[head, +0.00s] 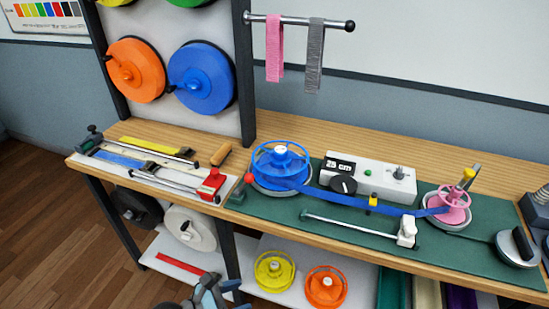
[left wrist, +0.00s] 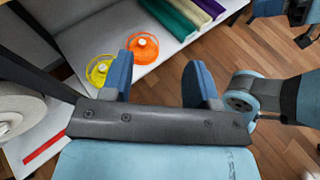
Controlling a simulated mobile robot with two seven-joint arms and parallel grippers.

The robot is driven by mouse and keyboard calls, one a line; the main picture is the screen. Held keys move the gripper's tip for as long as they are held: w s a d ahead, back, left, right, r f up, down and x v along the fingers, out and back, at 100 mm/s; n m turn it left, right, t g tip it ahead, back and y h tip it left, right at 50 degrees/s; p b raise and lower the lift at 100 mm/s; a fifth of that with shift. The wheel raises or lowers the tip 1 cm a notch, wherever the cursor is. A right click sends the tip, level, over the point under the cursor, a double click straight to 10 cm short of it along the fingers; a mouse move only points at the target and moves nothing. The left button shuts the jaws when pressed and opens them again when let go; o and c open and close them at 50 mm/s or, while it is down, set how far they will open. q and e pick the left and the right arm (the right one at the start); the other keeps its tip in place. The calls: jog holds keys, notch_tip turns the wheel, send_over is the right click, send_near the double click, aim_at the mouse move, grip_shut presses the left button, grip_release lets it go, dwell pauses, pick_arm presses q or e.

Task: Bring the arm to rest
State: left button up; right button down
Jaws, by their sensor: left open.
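My left gripper (head: 222,286) shows at the bottom edge of the head view, low in front of the bench's lower shelf. In the left wrist view its two blue fingers (left wrist: 158,82) stand wide apart with nothing between them. It is clear of the yellow reel (head: 274,271) and the orange reel (head: 326,287) on the shelf.
The wooden bench top (head: 300,130) carries a blue reel (head: 281,165), a blue strap (head: 350,203), a pink reel (head: 452,203) and a grey control box (head: 368,176). Large reels hang on a board behind. Wooden floor (head: 60,225) is clear at left.

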pick_arm(q)
jog(key=s+a+n+t+y, duration=0.1)
jog(key=a+n+t+y, duration=0.3)
jog(key=n, duration=0.7)
jog(key=a+n+t, duration=0.2)
jog(key=a+n, duration=0.5)
jog(key=n, duration=0.4)
jog(key=s+a+f+n+g+y, duration=0.25)
jog(key=s+a+n, duration=0.3)
jog(key=n, duration=0.45)
jog(key=s+a+f+n+g+y, duration=0.1)
jog(key=s+a+f+n+y, duration=0.3)
jog(key=a+n, duration=0.45)
jog(key=w+d+r+n+t+h, duration=0.1)
jog(key=d+n, duration=0.5)
jog(key=d, duration=0.9)
notch_tip(320, 180, up, 12)
jog(key=p, duration=1.3)
jog(key=shift+s+a+r+p, duration=0.15)
jog(key=shift+a+r+p, duration=0.05)
jog(key=shift+a+p, duration=0.2)
jog(key=shift+t, duration=0.25)
